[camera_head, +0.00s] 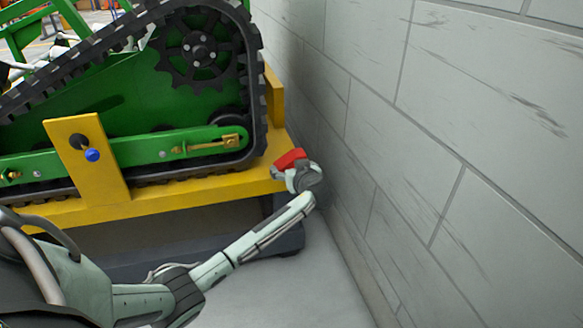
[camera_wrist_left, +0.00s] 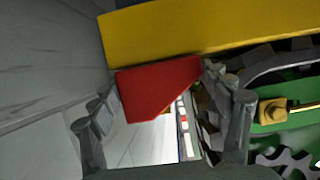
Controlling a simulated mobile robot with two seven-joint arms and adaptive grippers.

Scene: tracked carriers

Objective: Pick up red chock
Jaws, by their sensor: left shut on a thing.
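The red chock (camera_head: 289,158) is at the right end of the yellow platform (camera_head: 205,192), close to the grey wall. My left gripper (camera_head: 296,176) is shut on it, with my arm reaching in from the lower left. In the left wrist view the red chock (camera_wrist_left: 158,88) sits between the two fingers (camera_wrist_left: 165,118), below the yellow platform edge (camera_wrist_left: 190,35). I cannot tell whether the chock touches the platform. My right gripper is not in view.
A green tracked machine (camera_head: 120,118) with black tracks stands on the yellow platform. A yellow upright plate (camera_head: 88,160) with a blue knob is at its side. The grey block wall (camera_head: 470,130) closes off the right. Grey floor (camera_head: 300,300) lies open in front.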

